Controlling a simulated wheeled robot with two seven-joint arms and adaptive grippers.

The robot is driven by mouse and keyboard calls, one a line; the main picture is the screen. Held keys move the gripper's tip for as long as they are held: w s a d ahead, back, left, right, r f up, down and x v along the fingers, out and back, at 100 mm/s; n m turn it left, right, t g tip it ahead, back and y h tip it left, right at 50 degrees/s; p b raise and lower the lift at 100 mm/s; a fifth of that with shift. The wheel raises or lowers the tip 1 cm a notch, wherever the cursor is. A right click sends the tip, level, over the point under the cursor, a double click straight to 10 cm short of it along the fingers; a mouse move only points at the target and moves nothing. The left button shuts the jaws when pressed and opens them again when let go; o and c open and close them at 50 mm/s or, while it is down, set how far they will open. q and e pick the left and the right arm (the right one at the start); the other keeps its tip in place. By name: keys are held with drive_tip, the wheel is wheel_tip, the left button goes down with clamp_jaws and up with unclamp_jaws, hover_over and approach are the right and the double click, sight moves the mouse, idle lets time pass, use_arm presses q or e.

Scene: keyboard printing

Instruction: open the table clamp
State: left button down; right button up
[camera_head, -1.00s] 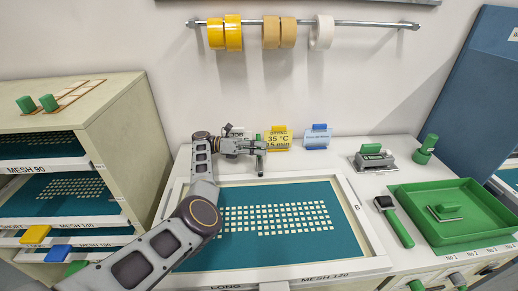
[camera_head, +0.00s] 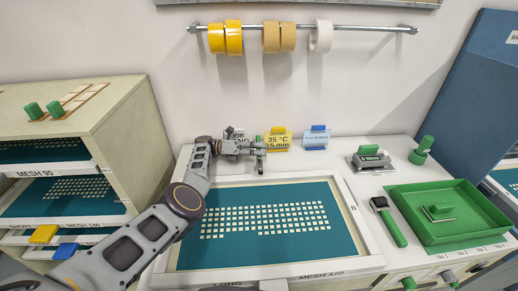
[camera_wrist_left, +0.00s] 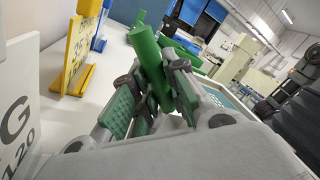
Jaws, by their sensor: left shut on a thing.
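My left gripper (camera_head: 261,155) is at the back edge of the white-framed screen (camera_head: 365,232). In the left wrist view its padded fingers (camera_wrist_left: 158,92) are shut on the green handle (camera_wrist_left: 147,56) of the table clamp. The handle is a tilted green cylinder sticking up past the fingertips. In the head view only a small green bit of the handle (camera_head: 258,140) shows above the gripper. The clamp's body is mostly hidden by the gripper. My right gripper is not in view.
A yellow sign (camera_head: 278,139) and a blue sign (camera_head: 316,138) stand just behind the gripper. A green tray (camera_head: 485,222), a green-handled tool (camera_head: 390,222) and a grey device (camera_head: 370,160) are at the right. A shelf of screens (camera_head: 125,120) stands at the left.

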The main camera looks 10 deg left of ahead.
use_arm(q)
drive_tip(key=c, duration=1.4)
unclamp_jaws()
drive_tip(key=shift+w+a+f, duration=0.1)
drive_tip(key=shift+a, duration=1.8)
drive_tip(key=shift+a+f, duration=0.1)
drive_tip(key=shift+a, duration=1.75)
drive_tip(key=shift+c, duration=0.2)
